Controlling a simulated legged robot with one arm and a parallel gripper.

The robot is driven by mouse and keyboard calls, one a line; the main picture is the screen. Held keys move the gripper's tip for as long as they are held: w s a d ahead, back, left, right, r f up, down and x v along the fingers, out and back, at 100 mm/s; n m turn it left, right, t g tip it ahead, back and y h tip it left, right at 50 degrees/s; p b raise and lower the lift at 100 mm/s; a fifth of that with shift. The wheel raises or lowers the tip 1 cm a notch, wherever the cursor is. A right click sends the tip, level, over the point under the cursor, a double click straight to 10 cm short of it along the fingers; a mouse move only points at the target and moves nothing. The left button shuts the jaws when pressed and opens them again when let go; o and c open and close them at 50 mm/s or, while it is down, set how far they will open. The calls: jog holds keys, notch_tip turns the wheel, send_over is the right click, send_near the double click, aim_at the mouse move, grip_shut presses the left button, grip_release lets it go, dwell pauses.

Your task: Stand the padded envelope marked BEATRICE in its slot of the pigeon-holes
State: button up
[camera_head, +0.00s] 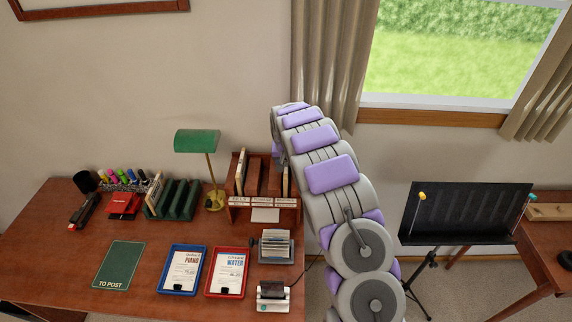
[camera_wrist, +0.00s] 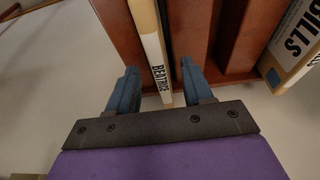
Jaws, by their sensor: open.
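The tan padded envelope marked BEATRICE (camera_wrist: 152,45) stands on edge between wooden dividers of the brown pigeon-holes (camera_wrist: 191,30) in the wrist view. My gripper (camera_wrist: 159,70) is open, with one blue finger on each side of the envelope's near end. I cannot tell whether either finger touches it. In the head view the pigeon-holes (camera_head: 238,214) stand at the desk's right end, with labels along the front. My arm reaches over their right side and largely hides my gripper there.
An envelope marked BILLS (camera_wrist: 297,50) stands at the right in the wrist view. On the desk (camera_head: 60,240) are a green lamp (camera_head: 196,141), a green rack (camera_head: 173,205), a blue tray (camera_head: 182,291), a red tray (camera_head: 226,294) and a card holder (camera_head: 277,259). A music stand (camera_head: 462,242) is at the right.

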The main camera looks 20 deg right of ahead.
jog(key=p+v, duration=0.1)
jog(key=v, duration=1.4)
jog(key=shift+w+d+r, duration=0.1)
jog(key=s+a+r+g, duration=0.1)
jog(key=s+r, duration=0.1)
jog(key=s, duration=0.4)
jog(key=s+a+r, duration=0.2)
jog(key=s+r, duration=0.1)
jog(key=s, duration=0.3)
jog(key=s+a+n+g+b, duration=0.1)
jog(key=s+a, duration=0.2)
jog(key=s, duration=1)
jog(key=s+a+f+n+g+y+b, duration=0.1)
jog(key=s+a+n, duration=0.1)
jog(key=s, duration=1.1)
jog(key=s+a+n+g, duration=0.1)
jog(key=s+a, duration=0.4)
jog(key=s, duration=0.8)
jog(key=shift+f+n+g+b, duration=0.3)
jog(key=shift+f+g+b, duration=0.1)
jog(key=shift+g, duration=0.1)
